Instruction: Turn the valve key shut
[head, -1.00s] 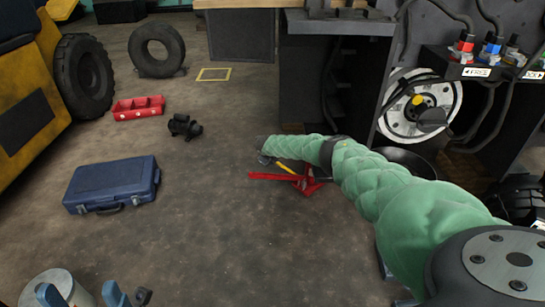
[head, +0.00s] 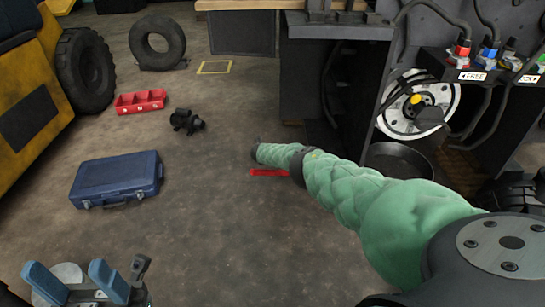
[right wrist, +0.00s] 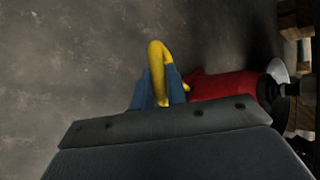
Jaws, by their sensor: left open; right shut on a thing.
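My right gripper (right wrist: 159,86) is shut on a yellow bar with a hooked top (right wrist: 156,51), which looks like the valve key, in the right wrist view. A red body (right wrist: 222,85) lies just to the right of the blue fingers; whether the bar joins it is hidden. In the head view my green-sleeved right arm covers that gripper and the bar. Only a red strip (head: 269,172) of the floor device shows below the sleeve. My left gripper (head: 78,283) is open and empty at the lower left, blue fingers spread, above a pale round object.
A blue case (head: 116,179), a dark fitting (head: 187,121) and a red tray (head: 140,101) lie on the left floor. The middle floor is clear.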

